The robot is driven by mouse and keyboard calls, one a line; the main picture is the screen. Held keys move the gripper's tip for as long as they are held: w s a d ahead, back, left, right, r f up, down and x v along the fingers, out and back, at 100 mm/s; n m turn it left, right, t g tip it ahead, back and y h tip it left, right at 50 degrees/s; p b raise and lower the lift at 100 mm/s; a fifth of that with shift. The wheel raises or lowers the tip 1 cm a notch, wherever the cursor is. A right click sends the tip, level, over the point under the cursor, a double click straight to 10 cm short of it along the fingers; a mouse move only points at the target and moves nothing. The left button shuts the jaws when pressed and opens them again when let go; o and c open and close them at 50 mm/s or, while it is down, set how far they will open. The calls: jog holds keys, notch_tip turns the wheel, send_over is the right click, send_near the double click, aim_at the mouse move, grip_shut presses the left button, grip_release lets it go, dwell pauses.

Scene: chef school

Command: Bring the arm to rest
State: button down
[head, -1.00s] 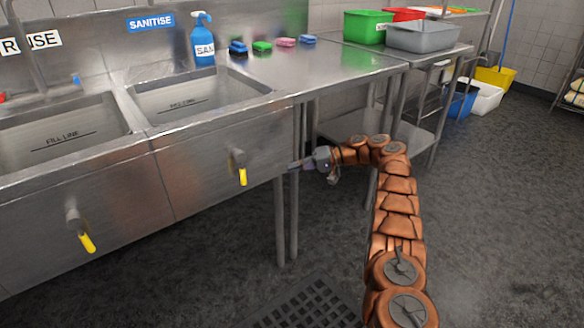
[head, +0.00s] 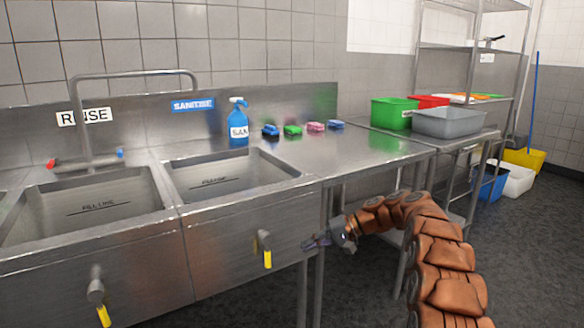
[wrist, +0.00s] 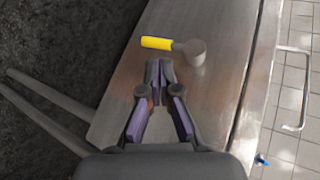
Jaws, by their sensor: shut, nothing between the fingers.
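My gripper (head: 316,242) is at the end of my copper-coloured arm, low in front of the sink unit. It is to the right of the sanitise sink's drain valve (head: 264,248), which has a yellow handle. In the wrist view my gripper (wrist: 159,66) is shut and empty, with its two purple-sided fingers meeting at the tips. The yellow-handled valve (wrist: 190,52) shows just beyond the fingertips there, apart from them. The steel sink front (wrist: 215,105) lies behind it.
The sanitise sink (head: 235,178) and rinse sink (head: 85,205) are at left. Green (head: 393,113) and grey (head: 449,122) tubs are at right. Dark floor (head: 540,250) is open at right.

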jog(key=s+r+g+h, duration=0.1)
jog(key=s+r+h, duration=0.15)
jog(key=s, duration=0.85)
jog(key=s+r+g+h, duration=0.1)
jog(key=s+h, duration=0.2)
jog(key=s, duration=0.8)
jog(key=s+d+f+h, duration=0.2)
jog(key=s+d, duration=0.2)
jog(key=s, duration=0.6)
jog(key=s+d+f+h, duration=0.1)
jog(key=s+d+h, duration=0.3)
jog(key=s, duration=0.6)
jog(key=s+d+f+h, duration=0.15)
jog(key=s+d, duration=0.35)
jog(key=s, duration=0.5)
notch_tip(320, 180, up, 24)
jog(key=s+p, duration=0.2)
jog(key=p, duration=2)
jog(key=shift+f+p, duration=0.25)
jog(key=shift+p, duration=0.05)
